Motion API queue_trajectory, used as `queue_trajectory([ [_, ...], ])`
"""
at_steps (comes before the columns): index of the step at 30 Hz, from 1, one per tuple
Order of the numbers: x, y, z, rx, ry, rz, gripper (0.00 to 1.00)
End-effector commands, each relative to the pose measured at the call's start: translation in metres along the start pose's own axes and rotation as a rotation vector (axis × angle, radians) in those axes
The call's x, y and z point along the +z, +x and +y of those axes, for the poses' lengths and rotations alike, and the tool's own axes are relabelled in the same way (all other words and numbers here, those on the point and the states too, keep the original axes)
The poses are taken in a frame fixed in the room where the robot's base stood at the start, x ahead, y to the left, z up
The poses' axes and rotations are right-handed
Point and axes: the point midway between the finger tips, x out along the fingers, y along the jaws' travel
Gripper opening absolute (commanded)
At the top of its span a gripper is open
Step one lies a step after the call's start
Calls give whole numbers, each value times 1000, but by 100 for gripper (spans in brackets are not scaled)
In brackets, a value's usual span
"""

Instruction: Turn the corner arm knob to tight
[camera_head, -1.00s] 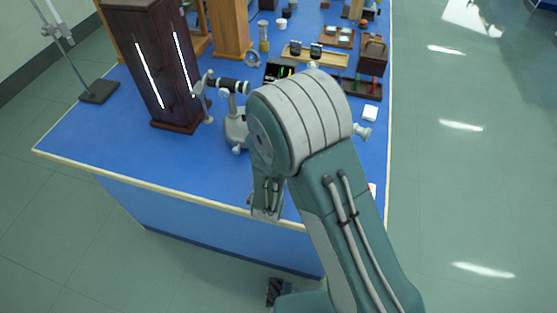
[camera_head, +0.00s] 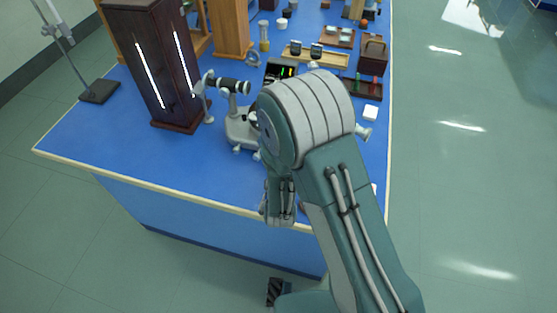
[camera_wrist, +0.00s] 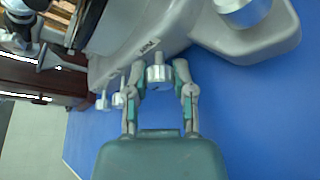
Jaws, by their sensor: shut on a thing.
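The grey spectrometer (camera_head: 236,131) stands on the blue bench, partly hidden behind my arm in the head view. In the wrist view its pale grey base (camera_wrist: 205,28) fills the top. A small silver knob (camera_wrist: 158,74) sticks out from that base below a small dark label. My gripper (camera_wrist: 160,82) has one finger on each side of this knob and is shut on it. The fingertips reach up close to the base. The knob's turned position cannot be read.
Two small silver knobs (camera_wrist: 110,100) are left of my gripper, and a larger silver knob (camera_wrist: 242,10) is at upper right. A dark lamp housing (camera_head: 153,65) stands left of the spectrometer. The blue bench (camera_head: 130,150) is clear at front left.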

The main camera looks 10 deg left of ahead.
Motion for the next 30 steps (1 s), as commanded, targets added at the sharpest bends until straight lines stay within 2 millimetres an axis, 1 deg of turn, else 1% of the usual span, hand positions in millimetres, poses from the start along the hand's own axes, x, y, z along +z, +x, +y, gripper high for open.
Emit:
queue_trajectory([
  [1, -2, -1, -3, -7, -2, 8, 0],
  [8, -2, -1, -3, -8, -3, 8, 0],
  [9, -2, -1, -3, -8, -3, 8, 41],
  [11, -2, -1, -3, -8, -4, 7, 67],
  [25, 0, -2, -1, -2, -1, 2, 67],
  [28, 0, -11, -1, -1, -2, 3, 67],
  [30, -1, -22, -1, -2, -3, 5, 67],
])
